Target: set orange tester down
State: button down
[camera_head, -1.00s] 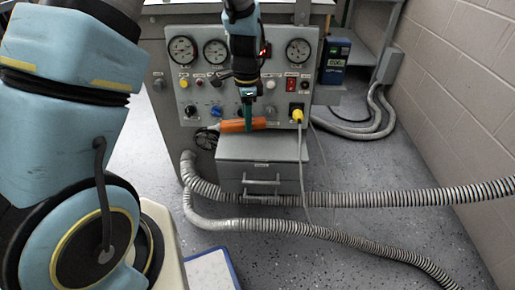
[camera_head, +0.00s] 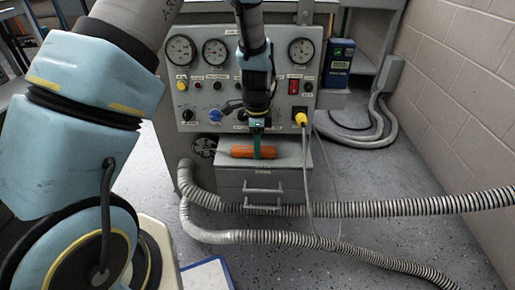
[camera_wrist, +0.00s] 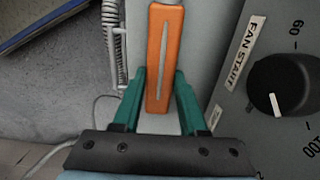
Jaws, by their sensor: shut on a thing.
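The orange tester (camera_head: 241,151) lies level, its long side across the picture, at the top of the small grey drawer box (camera_head: 232,180) below the panel. I cannot tell whether it touches the box top or hangs just above it. My gripper (camera_head: 257,154) points down with green fingers shut on the tester near its middle. In the wrist view the orange tester (camera_wrist: 164,50), with a pale groove, runs lengthwise between the green fingers of my gripper (camera_wrist: 160,78). The tester's near end is close to the gripper's dark palm.
The grey control panel (camera_head: 341,19) with gauges and knobs stands right behind. A yellow plug (camera_head: 301,119) with a cable hangs at its right. Ribbed hoses (camera_head: 400,208) cross the floor in front. A blue meter (camera_head: 338,63) stands at back right. A blue-edged board (camera_head: 205,275) lies at the front.

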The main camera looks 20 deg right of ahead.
jog(key=shift+f, duration=0.15)
jog(key=shift+c, duration=2.2)
grip_release()
notch_tip(320, 180, up, 12)
jog(key=p, duration=0.3)
jog(key=w+a+r+n, duration=0.1)
jog(key=a+r+n, duration=0.3)
jog(key=a, duration=0.5)
jog(key=w+a+r+n, duration=0.1)
jog(key=a+n, duration=0.6)
jog(key=a, duration=0.1)
jog(key=s+a+r+n, duration=0.1)
jog(key=s+a+n, duration=0.1)
jog(key=a+n, duration=0.3)
jog(key=s+a+r+n+t, duration=0.1)
jog(key=s+a+n, duration=0.2)
jog(key=a, duration=0.6)
jog(key=n, duration=0.2)
jog(key=shift+s+a+r+n+t, duration=0.15)
jog(key=shift+s+r+n+t, duration=0.15)
jog(key=shift+n, duration=0.1)
